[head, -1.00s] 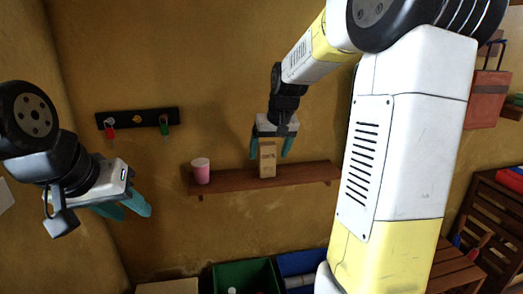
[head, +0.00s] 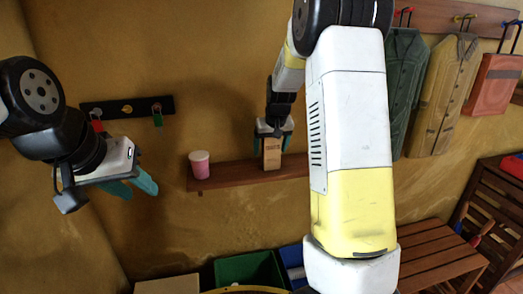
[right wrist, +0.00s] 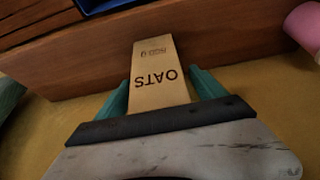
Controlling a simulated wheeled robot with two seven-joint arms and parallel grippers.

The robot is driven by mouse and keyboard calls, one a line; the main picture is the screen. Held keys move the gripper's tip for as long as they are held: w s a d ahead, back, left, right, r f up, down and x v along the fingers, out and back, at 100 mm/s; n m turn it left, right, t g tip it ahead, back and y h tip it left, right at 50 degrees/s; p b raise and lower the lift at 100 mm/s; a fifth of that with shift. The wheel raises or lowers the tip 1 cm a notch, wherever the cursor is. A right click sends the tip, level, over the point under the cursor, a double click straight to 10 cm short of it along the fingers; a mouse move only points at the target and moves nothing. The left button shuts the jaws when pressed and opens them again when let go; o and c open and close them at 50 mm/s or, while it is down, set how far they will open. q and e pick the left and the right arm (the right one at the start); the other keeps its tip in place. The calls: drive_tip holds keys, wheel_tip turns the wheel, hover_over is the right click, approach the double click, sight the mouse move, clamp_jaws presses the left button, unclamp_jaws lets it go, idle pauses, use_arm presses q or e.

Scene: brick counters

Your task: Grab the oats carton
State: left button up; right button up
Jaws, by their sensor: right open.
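The oats carton (head: 272,155) is a tan, upright box on the wooden wall shelf (head: 232,174). In the right wrist view the carton (right wrist: 157,75) shows its "OATS" lettering upside down. My right gripper (head: 273,143) is open, with one teal finger on each side of the carton; it also shows in the right wrist view (right wrist: 163,92). Small gaps seem to show beside the carton, and contact is unclear. My left gripper (head: 140,186) hangs at the left, away from the shelf, with its teal fingers apart and nothing between them.
A pink cup (head: 200,167) stands on the shelf left of the carton. A black key rack (head: 128,107) is on the wall above left. A green bin (head: 249,269) is below. Coats (head: 444,95) hang at right above a slatted bench (head: 437,254).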

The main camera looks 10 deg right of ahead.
drive_tip(key=shift+w+f, duration=0.15)
drive_tip(key=shift+f, duration=0.1)
drive_tip(key=c, duration=1.4)
drive_tip(key=shift+r, duration=0.1)
